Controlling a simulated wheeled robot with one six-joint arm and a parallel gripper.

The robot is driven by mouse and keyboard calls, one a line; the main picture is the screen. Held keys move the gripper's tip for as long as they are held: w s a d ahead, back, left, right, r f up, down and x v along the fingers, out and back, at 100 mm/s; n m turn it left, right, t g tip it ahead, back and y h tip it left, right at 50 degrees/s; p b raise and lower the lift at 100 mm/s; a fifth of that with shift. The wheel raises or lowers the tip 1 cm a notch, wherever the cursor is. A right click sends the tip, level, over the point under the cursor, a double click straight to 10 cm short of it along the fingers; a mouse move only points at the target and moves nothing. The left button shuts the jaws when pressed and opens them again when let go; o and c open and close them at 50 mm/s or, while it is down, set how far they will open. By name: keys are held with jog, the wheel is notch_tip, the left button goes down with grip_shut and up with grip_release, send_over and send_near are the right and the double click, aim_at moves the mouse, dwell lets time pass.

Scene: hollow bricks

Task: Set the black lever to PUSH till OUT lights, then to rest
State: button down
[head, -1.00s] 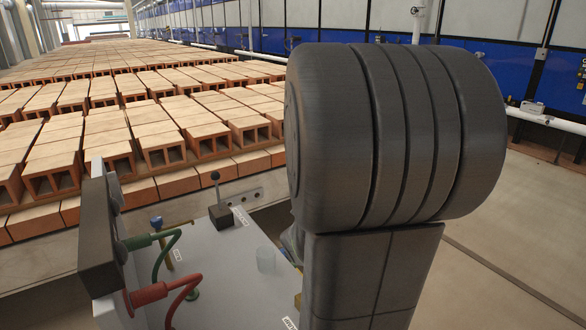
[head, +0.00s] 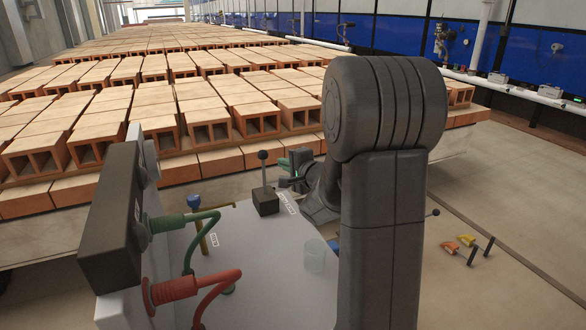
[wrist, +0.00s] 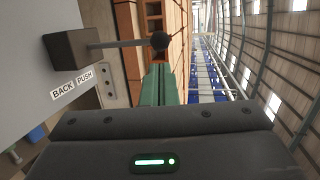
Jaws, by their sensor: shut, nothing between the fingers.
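The black lever (head: 264,171) stands about upright on a dark block on the grey-white panel, with a round black knob on top. In the wrist view the lever (wrist: 118,44) runs sideways from its block to the knob. A label reading BACK and PUSH (wrist: 72,82) lies beside the block. My gripper (head: 284,168) is just right of the lever in the head view. In the wrist view its green fingers (wrist: 158,84) are shut and empty, with their tips close to the knob; whether they touch cannot be told. No lamp marked OUT can be made out.
A dark box (head: 113,218) stands at the panel's left, with green (head: 188,222) and red (head: 190,288) cabled plugs. A blue-topped fitting (head: 193,201) and a clear cup (head: 315,256) are on the panel. Rows of hollow bricks (head: 205,112) lie behind.

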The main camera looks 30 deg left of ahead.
aim_at(266, 156)
jog(key=x, duration=0.8)
